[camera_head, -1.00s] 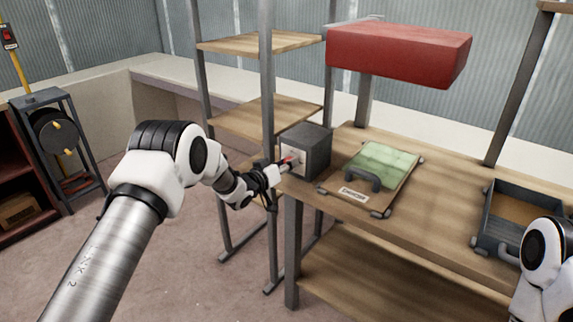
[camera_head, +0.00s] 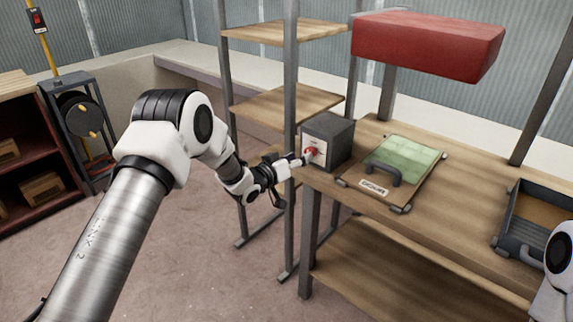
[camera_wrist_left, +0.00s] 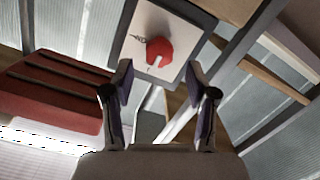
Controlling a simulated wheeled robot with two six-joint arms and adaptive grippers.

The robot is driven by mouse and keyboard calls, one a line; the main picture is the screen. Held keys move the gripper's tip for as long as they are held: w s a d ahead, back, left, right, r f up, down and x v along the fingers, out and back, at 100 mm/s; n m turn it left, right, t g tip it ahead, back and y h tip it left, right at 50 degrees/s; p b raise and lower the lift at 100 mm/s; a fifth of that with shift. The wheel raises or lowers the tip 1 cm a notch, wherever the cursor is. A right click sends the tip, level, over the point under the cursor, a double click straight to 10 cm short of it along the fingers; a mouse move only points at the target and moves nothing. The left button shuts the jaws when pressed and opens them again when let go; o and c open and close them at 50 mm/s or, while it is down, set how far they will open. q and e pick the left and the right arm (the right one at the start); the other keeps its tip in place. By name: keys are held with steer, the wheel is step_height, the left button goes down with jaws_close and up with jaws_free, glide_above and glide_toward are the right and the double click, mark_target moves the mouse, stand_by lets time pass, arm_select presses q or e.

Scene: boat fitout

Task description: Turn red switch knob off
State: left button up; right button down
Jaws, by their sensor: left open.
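The red switch knob (camera_head: 311,152) sits on the pale front plate of a dark grey box (camera_head: 337,137) at the left end of the workbench. In the left wrist view the red knob (camera_wrist_left: 159,51) shows a light slot mark, on a white plate (camera_wrist_left: 180,28) with small dark marking beside it. My left gripper (camera_head: 298,160) is just in front of the knob. In the left wrist view its fingers (camera_wrist_left: 160,90) are spread, with nothing between them, and the knob lies beyond the tips. Only a white part of my right arm shows at the right edge; its gripper is out of view.
A board with a green panel and dark handle (camera_head: 397,174) lies on the workbench (camera_head: 440,223) right of the box. A grey tray (camera_head: 517,245) stands farther right. A red block (camera_head: 428,45) is above the bench. A shelf post (camera_head: 291,110) stands close behind my left gripper.

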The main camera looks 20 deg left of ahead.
arm_select(q)
steer(key=v, duration=0.7)
steer(key=shift+s, duration=0.35)
steer(key=shift+a, duration=0.1)
steer(key=s+d+f+n+g+y+p, duration=0.1)
steer(key=s+d+f+g+p, duration=0.2)
steer(key=s+f, duration=0.6)
steer(key=s+d+f+g+y+p, duration=0.1)
steer(key=s+d+f+g+p, duration=0.2)
steer(key=s+f, duration=0.65)
steer(key=s+a+f+g+y, duration=0.1)
steer(key=s+g, duration=0.2)
steer(key=s, duration=0.5)
steer(key=s+a+f+g+y, duration=0.1)
steer(key=s+f+g, duration=0.1)
steer(key=s, duration=0.7)
steer(key=s+a+f+m+g+y, duration=0.1)
steer(key=s+g, duration=0.4)
steer(key=s, duration=0.4)
steer(key=shift+s+a+f+y, duration=0.15)
steer(key=shift+s+a+y, duration=0.1)
steer(key=shift+y, duration=0.15)
